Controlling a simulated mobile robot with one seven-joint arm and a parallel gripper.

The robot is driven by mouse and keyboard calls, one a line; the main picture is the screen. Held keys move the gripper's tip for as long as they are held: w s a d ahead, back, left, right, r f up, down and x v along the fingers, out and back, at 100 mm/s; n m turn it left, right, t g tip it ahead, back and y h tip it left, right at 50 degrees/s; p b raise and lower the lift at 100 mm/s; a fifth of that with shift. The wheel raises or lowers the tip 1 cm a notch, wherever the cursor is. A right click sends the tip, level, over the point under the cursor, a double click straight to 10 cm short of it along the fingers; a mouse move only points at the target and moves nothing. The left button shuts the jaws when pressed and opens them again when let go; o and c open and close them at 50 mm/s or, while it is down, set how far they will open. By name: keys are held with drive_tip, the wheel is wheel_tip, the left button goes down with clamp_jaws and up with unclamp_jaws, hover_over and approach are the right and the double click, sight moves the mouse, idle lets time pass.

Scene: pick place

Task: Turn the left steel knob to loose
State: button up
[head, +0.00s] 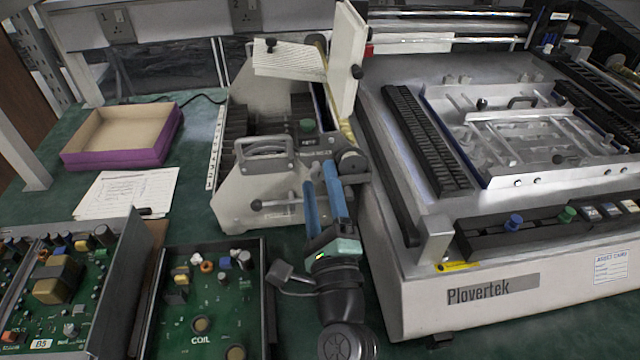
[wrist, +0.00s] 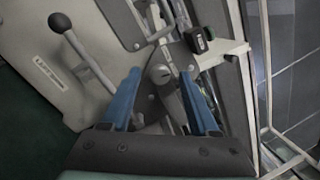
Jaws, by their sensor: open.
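A grey-white fixture (head: 255,190) stands on the green bench, left of the large Plovertek machine. In the wrist view, a slotted steel knob (wrist: 160,73) appears between my fingertips. I cannot tell whether it is the left steel knob or how it is set. My gripper (head: 320,176) points at the fixture's front with its blue fingers apart and empty. It also shows in the wrist view (wrist: 161,76). I see no contact with the knob.
A ball-ended lever (head: 285,203) sticks out at the fixture's front. The Plovertek machine (head: 400,290) stands close on the right. Circuit-board trays (head: 200,310) fill the front left. A purple-sided box (head: 115,158) and paper (head: 125,192) lie behind them.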

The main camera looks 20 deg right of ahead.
clamp_jaws()
idle(0.3)
drive_tip(key=shift+n+b, duration=0.3)
drive_tip(key=n+y+b, duration=0.1)
drive_tip(key=n+b, duration=0.1)
drive_tip(key=n, duration=0.1)
drive_tip(key=shift+d+f, duration=0.15)
drive_tip(key=n+y+b, duration=0.1)
drive_tip(key=n, duration=0.2)
drive_tip(key=shift+d+b, duration=0.1)
drive_tip(key=shift+b, duration=0.3)
drive_tip(key=n+b, duration=0.1)
drive_tip(key=n, duration=0.3)
drive_tip(key=shift+r+y, duration=0.2)
drive_tip(key=shift+y, duration=0.2)
drive_tip(key=shift+r+n+g+y+b, duration=0.1)
drive_tip(key=shift+n+g+y+b, duration=0.3)
drive_tip(key=shift+n, duration=1.3)
